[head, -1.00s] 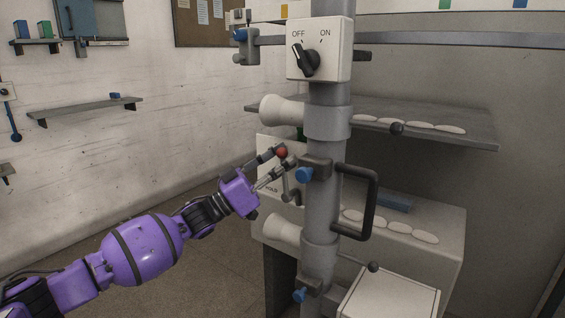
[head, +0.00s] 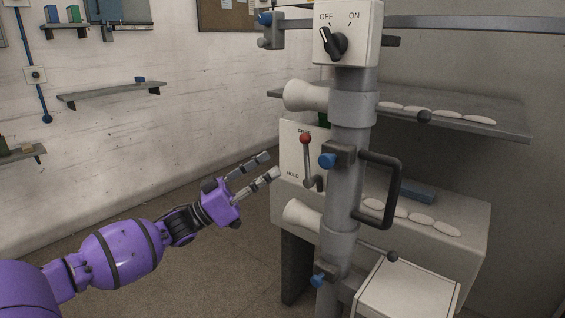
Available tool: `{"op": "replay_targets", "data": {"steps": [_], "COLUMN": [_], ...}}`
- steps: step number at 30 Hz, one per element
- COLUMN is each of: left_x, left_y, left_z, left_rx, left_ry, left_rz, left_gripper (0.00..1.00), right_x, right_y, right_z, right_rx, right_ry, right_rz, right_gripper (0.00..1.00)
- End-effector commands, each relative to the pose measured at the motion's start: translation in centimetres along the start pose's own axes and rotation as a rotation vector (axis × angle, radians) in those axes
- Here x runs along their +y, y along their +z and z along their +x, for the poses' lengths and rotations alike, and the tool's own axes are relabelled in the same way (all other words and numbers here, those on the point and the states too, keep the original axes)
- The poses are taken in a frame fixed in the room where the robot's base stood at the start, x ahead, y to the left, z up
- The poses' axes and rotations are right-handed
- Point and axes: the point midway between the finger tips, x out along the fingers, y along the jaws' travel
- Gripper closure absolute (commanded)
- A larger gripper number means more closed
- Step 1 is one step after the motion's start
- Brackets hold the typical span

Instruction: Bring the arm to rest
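My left gripper (head: 270,166) is purple with grey fingers. It is open and empty, in the air left of the winder post. The red-knobbed lever (head: 305,139) stands upright on a white plate (head: 290,152) marked FREE at the top and HOLD lower down. A clear gap lies between my fingertips and the lever. My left arm stretches in from the lower left. My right gripper is not in view.
The grey post (head: 347,150) carries a switch box (head: 362,48), two white cones (head: 304,96) and a black handle (head: 394,185). A shelf (head: 510,125) with white discs is behind. A white box (head: 408,290) stands lower right. Free floor lies below my gripper.

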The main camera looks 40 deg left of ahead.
Motion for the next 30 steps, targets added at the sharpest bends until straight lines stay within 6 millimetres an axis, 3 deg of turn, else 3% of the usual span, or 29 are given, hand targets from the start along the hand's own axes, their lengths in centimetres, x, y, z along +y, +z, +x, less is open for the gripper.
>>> {"op": "replay_targets", "data": {"steps": [5,23,26,28,30], "left_x": [0.0,-0.3,-1.7,-2.3,-2.1], "left_y": [0.0,0.2,2.1,5.8,10.4], "left_z": [-0.9,-0.9,-0.8,-1.6,-4.0], "left_rx": [-0.001,-0.009,-0.091,-0.195,-0.311], "left_ry": [-0.001,-0.012,-0.076,-0.143,-0.215], "left_rz": [0.0,0.033,0.161,0.266,0.331], "left_gripper": [0.72,0.72,0.72,0.72,0.72], "right_x": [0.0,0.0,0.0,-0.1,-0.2], "right_y": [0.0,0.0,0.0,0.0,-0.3], "right_z": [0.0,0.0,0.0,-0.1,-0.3], "right_rx": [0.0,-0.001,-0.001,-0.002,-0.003], "right_ry": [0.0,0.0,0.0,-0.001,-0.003], "right_rz": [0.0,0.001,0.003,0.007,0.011], "right_gripper": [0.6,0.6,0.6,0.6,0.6]}}
